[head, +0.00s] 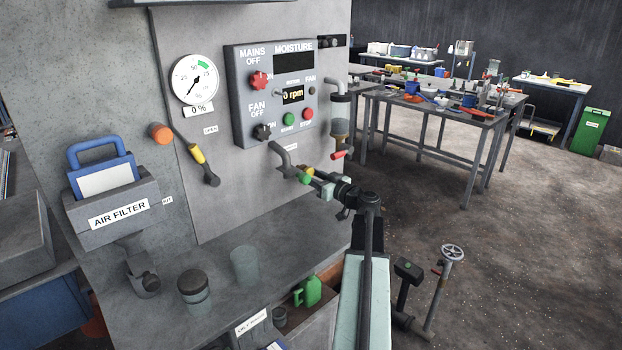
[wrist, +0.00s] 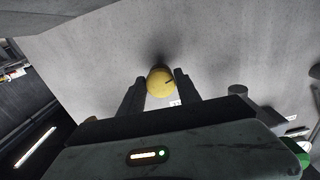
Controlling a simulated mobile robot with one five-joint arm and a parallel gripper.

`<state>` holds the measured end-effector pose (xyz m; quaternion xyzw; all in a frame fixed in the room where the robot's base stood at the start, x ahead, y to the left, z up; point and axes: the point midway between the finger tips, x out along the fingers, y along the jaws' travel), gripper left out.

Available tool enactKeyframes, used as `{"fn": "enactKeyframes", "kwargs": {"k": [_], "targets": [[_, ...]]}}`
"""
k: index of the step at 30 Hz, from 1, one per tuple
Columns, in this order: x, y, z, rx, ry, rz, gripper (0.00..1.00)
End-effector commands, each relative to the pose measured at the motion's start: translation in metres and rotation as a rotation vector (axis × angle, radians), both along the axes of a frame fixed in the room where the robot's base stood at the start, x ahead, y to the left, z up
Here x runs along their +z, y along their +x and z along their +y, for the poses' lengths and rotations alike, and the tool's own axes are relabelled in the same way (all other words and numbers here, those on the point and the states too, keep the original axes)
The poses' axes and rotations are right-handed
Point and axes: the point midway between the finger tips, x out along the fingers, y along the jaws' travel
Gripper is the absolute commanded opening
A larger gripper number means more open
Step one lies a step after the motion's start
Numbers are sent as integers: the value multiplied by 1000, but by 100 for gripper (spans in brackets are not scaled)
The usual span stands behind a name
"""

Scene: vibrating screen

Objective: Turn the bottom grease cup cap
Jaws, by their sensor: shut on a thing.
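A round yellow cap (wrist: 159,82) with a short dark mark on its face sits against the grey panel in the wrist view. I take it for the grease cup cap; no second cap shows there to compare it with. My gripper (wrist: 160,88) has one dark finger on each side of the cap and is shut on it. In the head view my gripper (head: 314,179) reaches the panel's lower right part. A bit of the yellow cap (head: 307,171) shows at its fingertips, beside a green part (head: 304,179). The fingers partly hide the cap there.
A bent grey pipe (head: 281,153) stands just left of my gripper. A red-handled valve (head: 342,154) hangs under a glass bowl to its upper right. The control box (head: 243,120) is above.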

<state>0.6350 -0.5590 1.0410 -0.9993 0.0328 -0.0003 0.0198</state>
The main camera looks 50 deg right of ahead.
Motion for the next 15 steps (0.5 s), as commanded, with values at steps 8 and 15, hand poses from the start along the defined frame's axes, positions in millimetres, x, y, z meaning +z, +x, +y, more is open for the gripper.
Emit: {"fn": "enactKeyframes", "kwargs": {"k": [8, 15], "targets": [[2, 2, 1, 1, 171, -15, 0], [2, 1, 0, 0, 255, -22, 0]]}}
